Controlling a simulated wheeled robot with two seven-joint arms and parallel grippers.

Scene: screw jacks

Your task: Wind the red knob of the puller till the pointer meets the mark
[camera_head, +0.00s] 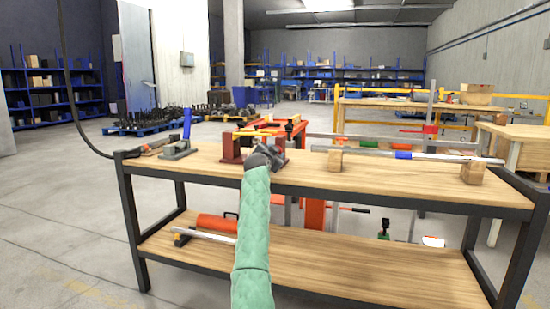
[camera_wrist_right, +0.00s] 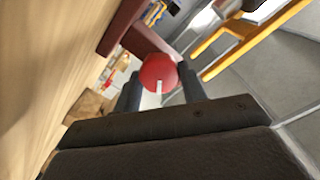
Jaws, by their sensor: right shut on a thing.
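The puller (camera_head: 231,148) is a dark red frame standing on the wooden bench top, left of the middle in the head view. Part of its dark red body (camera_wrist_right: 122,25) shows at the top of the wrist view. My right gripper (camera_head: 275,153) is beside it, at the end of my green-sleeved arm. In the wrist view the round red knob (camera_wrist_right: 158,70) sits between the two dark fingers of my right gripper (camera_wrist_right: 163,88), which are shut on it. A short white line shows on the knob. I cannot make out the pointer and the mark. My left gripper is not in view.
The bench top (camera_head: 330,174) also holds a blue-handled tool (camera_head: 180,148) at left and a long metal bar (camera_head: 420,156) on wooden blocks at right. An orange cylinder (camera_head: 216,223) lies on the lower shelf. The bench front between puller and bar is clear.

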